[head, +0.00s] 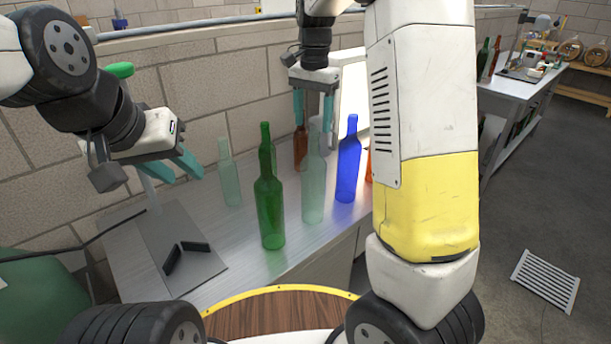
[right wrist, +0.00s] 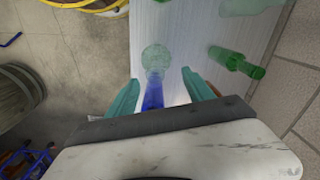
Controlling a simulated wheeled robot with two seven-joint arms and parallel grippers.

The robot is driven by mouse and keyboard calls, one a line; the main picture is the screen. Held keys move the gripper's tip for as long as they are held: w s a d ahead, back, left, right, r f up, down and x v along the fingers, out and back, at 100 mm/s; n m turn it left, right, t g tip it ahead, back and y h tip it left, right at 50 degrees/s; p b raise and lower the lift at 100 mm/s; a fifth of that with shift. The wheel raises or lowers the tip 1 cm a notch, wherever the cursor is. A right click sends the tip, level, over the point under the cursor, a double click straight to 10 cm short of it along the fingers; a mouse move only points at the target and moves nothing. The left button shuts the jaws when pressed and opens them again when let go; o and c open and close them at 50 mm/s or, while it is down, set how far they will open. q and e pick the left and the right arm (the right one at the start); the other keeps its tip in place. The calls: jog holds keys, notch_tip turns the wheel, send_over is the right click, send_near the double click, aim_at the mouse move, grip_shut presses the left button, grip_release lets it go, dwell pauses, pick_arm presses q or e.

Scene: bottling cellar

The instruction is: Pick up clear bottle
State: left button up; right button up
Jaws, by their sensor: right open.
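A clear bottle (head: 313,185) stands upright on the metal bench in the head view, between a green bottle (head: 270,205) and a blue bottle (head: 347,165). A second pale clear bottle (head: 229,178) stands further left. My right gripper (head: 313,112) is open, fingers pointing down, over the back of the bottle group. In the right wrist view a clear bottle (right wrist: 156,58) and a blue bottle (right wrist: 152,95) show in line between the open fingers, with no visible grip. My left gripper (head: 176,165) is open and empty, left of the bottles.
A brown bottle (head: 301,148) stands behind the clear one, and an orange bottle (head: 369,166) is mostly hidden by my right arm. A grey stand with black pads (head: 187,255) sits at the bench's left. The block wall is close behind.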

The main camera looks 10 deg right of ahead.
aim_at(314, 147)
jog(key=f, duration=0.7)
jog(key=shift+s+d, duration=0.15)
jog(key=shift+s, duration=0.2)
jog(key=shift+f, duration=0.55)
grip_shut()
dwell(0.6)
